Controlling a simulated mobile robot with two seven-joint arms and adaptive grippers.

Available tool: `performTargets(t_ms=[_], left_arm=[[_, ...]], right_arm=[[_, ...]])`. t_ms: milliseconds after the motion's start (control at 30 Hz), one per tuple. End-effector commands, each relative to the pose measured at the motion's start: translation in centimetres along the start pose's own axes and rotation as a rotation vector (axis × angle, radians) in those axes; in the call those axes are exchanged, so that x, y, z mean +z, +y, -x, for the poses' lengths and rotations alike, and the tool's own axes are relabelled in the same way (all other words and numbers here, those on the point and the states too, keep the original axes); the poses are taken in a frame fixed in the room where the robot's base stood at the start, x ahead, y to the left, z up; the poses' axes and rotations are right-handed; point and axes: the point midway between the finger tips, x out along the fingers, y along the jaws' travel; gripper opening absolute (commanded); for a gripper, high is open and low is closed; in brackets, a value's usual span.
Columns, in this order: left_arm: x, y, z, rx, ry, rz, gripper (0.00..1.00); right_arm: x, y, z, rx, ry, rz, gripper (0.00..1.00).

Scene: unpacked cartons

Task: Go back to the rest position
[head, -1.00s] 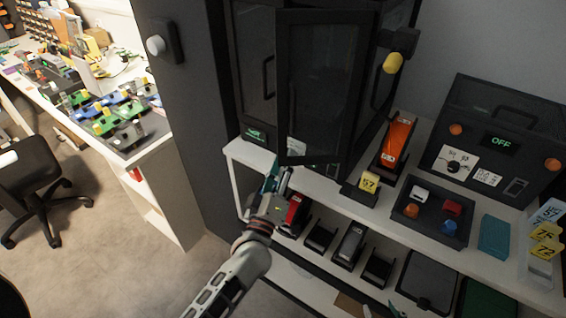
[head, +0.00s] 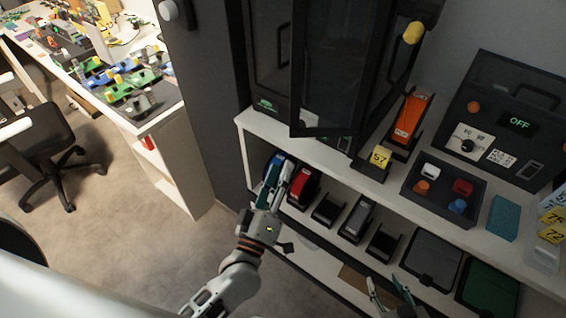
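My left gripper (head: 279,172) is in front of the lower shelf's left end, beside the red and blue units, with its fingers slightly apart and nothing seen between them. Its wrist and arm run down to the bottom edge. My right gripper (head: 390,286) shows only by its fingertips at the bottom edge. They are spread and empty, in front of the lower shelves.
The white shelf unit (head: 240,122) carries a dark cabinet with its door (head: 338,70) swung open, an orange device (head: 411,116), a tray (head: 466,207) of coloured blocks and an OFF panel (head: 519,123). A red unit (head: 305,187) stands below.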

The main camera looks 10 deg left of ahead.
Motion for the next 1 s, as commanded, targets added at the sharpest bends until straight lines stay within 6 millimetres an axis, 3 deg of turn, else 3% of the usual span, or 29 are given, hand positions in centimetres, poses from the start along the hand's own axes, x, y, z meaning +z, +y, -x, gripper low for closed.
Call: performTargets(t_ms=[500, 633, 767, 900, 1000], left_arm=[[0.0, 0.0, 0.1, 0.000, -0.001, -0.001, 0.37], [0.8, -0.5, 0.9, -0.003, -0.048, -0.053, 0.37], [3.1, -2.4, 3.7, -0.017, -0.204, -0.226, 0.37], [5.8, -6.6, 9.0, -0.059, -0.448, -0.492, 0.37], [6.6, -10.2, 13.2, -0.103, -0.616, -0.668, 0.37]], right_arm=[[0.0, 0.0, 0.0, 0.000, 0.001, -0.001, 0.40], [-0.1, -0.1, 0.0, 0.000, 0.001, -0.001, 0.40], [-0.1, -0.1, 0.0, 0.000, 0.002, -0.001, 0.40], [-0.1, 0.0, 0.0, 0.000, 0.002, -0.001, 0.40], [-0.1, -0.1, 0.0, 0.000, 0.001, -0.001, 0.40]])
